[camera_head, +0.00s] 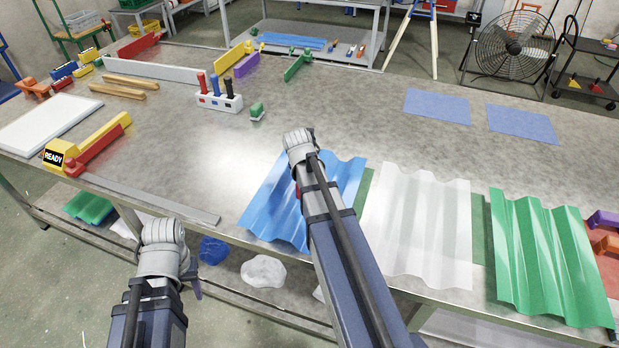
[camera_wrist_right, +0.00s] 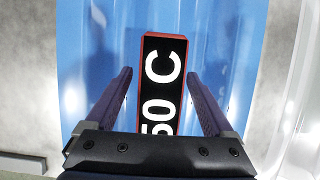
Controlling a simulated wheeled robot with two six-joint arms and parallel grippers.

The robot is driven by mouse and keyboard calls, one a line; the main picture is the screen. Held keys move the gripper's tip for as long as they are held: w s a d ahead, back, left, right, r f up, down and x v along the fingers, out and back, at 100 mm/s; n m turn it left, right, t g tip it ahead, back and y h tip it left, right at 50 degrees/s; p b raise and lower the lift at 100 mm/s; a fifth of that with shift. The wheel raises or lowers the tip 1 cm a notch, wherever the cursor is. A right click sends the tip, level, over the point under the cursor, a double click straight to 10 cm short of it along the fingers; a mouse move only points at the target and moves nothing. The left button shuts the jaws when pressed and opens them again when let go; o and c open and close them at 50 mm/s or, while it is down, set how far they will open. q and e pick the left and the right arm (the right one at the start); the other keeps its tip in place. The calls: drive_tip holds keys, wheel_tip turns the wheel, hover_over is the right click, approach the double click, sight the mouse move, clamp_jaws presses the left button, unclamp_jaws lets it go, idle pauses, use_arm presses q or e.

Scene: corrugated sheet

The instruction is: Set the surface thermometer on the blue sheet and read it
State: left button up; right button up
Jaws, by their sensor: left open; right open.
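The blue corrugated sheet (camera_head: 266,207) lies at the table's front edge, partly covered by my right arm; it also fills the middle of the right wrist view (camera_wrist_right: 225,60). The surface thermometer (camera_wrist_right: 163,75), a red case with a black display, rests on it. Its display shows "50 C" turned sideways, and its near end is hidden by my gripper body. My right gripper (camera_wrist_right: 158,88) is open, its fingers on both sides of the thermometer with gaps visible. My left gripper (camera_head: 193,279) is open and empty before the table's front edge.
A white sheet (camera_head: 422,225) and a green sheet (camera_head: 545,255) lie to the right. The table's middle is clear.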

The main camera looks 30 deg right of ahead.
use_arm(q)
wheel_tip(320, 180, up, 7)
drive_tip(key=p, duration=0.6)
drive_tip(key=shift+f, duration=0.2)
use_arm(e)
drive_tip(key=shift+v, duration=3.6)
